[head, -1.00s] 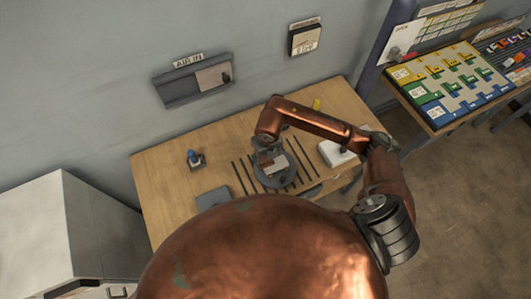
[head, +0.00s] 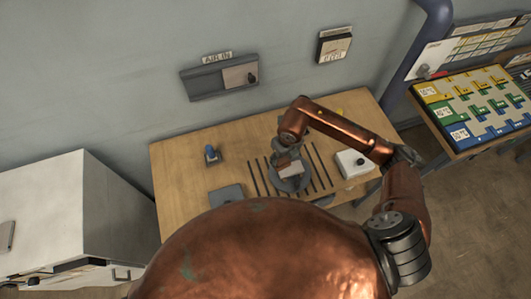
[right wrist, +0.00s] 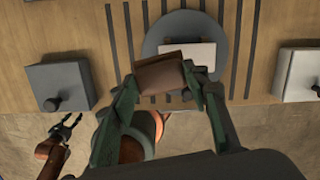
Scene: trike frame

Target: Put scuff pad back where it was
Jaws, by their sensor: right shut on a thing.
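My right gripper (head: 287,153) is above the round grey disc (head: 285,186) on the wooden bench. In the right wrist view the right gripper (right wrist: 161,82) is shut on a brown block, which I take to be the scuff pad (right wrist: 160,73). The pad overlaps the near edge of the disc (right wrist: 165,30) in that view; whether it touches cannot be told. A pale rectangular plate (right wrist: 188,56) lies on the disc beside the pad. My left gripper (right wrist: 68,126) shows small at the lower left of the right wrist view, its fingers apart and empty, away from the bench.
Dark strips (head: 316,165) run across the bench (head: 175,175) around the disc. A grey box with a knob (right wrist: 58,82) stands left, a white one (right wrist: 300,73) right. A board of coloured pieces (head: 480,105) is far right.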

